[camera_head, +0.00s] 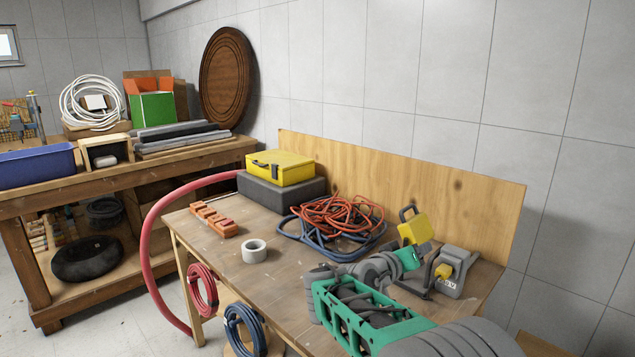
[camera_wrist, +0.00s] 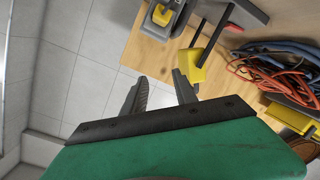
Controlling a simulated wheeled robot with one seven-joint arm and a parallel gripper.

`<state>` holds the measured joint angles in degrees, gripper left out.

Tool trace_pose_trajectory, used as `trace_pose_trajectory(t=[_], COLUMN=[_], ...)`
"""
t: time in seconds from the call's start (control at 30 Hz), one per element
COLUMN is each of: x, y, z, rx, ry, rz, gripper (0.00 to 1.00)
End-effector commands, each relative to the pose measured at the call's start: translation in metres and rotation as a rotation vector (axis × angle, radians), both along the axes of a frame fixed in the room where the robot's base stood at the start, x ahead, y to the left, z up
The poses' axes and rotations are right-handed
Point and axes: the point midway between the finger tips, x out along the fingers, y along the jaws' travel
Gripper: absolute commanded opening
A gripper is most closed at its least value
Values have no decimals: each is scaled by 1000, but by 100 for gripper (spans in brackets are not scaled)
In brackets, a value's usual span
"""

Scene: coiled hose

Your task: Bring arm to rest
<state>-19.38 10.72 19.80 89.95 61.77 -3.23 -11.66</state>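In the head view my folded grey and green arm fills the lower right, over the workbench (camera_head: 290,285). The yellow block (camera_head: 414,230) shows there just above my green wrist part, and my fingers cannot be made out. No held thing shows.
A grey and yellow tool (camera_head: 451,270) stands right of my wrist. Coiled orange and blue cords (camera_head: 340,220) lie left of it, near a yellow case (camera_head: 280,167) on a dark box. A tape roll (camera_head: 254,251) is at the front. A plywood board (camera_head: 440,200) lines the back.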

Motion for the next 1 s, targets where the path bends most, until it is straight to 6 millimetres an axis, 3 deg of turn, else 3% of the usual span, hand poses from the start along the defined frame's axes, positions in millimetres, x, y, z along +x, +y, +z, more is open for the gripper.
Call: trace_pose_trajectory(t=[0.17,0.37,0.47,0.6,0.73,0.83,1.0], x=[-26,-87,-140,-238,-303,-324,-327], y=[-7,0,17,53,79,85,87], z=[-1,-15,-21,-34,-47,-52,-55], rx=[169,426,579,767,849,869,872], ry=[79,237,358,570,719,769,779], rz=[19,59,94,155,196,209,211], gripper=[34,34,34,34,34,34,34])
